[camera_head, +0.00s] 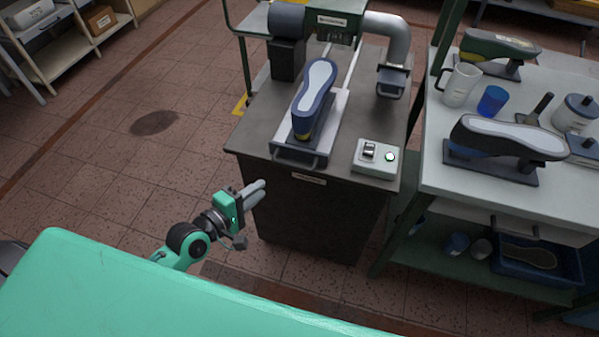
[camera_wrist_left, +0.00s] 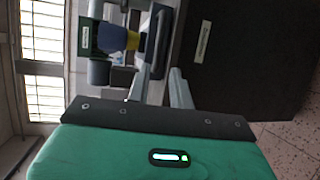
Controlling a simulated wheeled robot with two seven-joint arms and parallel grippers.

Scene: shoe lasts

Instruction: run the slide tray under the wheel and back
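The slide tray (camera_head: 337,111) is a pale plate on the dark machine bench, with a dark handle (camera_head: 300,155) at its front end. A blue shoe last with a light sole and yellow band (camera_head: 313,97) lies on it, sole up. Behind it stands the green machine head (camera_head: 337,22), which also shows in the left wrist view (camera_wrist_left: 86,36); I cannot make out the wheel itself. My left gripper (camera_head: 261,190) is empty, its fingers a little apart, in front of the bench and below the handle. My right gripper is out of view.
The right-hand table (camera_head: 437,172) holds lasts, a mug and a blue cup. Floor (camera_head: 155,170) left of the bench is open.

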